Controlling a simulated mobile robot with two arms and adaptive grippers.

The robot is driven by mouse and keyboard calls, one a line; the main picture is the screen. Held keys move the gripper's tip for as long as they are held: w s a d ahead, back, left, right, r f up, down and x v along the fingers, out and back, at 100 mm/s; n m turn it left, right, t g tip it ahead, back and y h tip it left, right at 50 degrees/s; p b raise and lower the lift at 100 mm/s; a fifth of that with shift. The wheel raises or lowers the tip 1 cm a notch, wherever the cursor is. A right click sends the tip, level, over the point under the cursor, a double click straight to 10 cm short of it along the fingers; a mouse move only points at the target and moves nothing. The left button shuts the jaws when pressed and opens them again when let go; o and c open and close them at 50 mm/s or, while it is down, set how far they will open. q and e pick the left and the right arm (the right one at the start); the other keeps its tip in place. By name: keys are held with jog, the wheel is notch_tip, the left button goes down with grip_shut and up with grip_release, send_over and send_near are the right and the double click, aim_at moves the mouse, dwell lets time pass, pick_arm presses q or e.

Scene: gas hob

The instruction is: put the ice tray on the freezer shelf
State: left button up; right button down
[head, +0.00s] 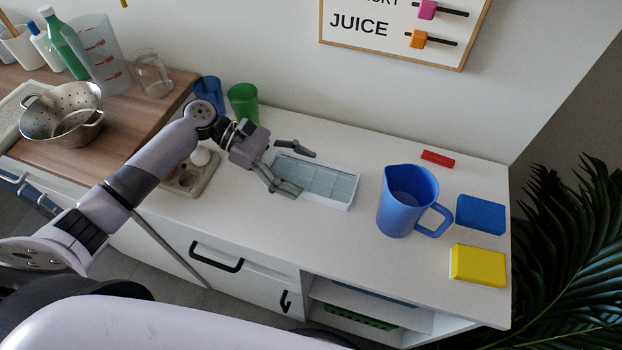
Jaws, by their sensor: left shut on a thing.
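The ice tray (328,181) is a white rectangular tray with pale blue-grey cells, on or just above the white counter in the middle of the head view. My left gripper (302,171) is at the tray's left end, with one finger at its far side and one at its near side. It is shut on the tray. Whether the tray touches the counter is hard to tell. Below the counter's front edge is an open compartment with a white shelf (420,319), seen steeply from above, its inside mostly hidden. My right gripper is out of view.
A blue pitcher (406,205) stands right of the tray. Red (438,158), blue (481,214) and yellow (478,265) blocks lie farther right. Blue (208,90) and green (243,102) cups stand behind my arm. A green perforated thing (361,317) sits in the compartment.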

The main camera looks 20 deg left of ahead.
pick_arm(q)
jog(key=shift+f, duration=0.15)
jog(key=c, duration=0.5)
jog(key=shift+o, duration=0.2)
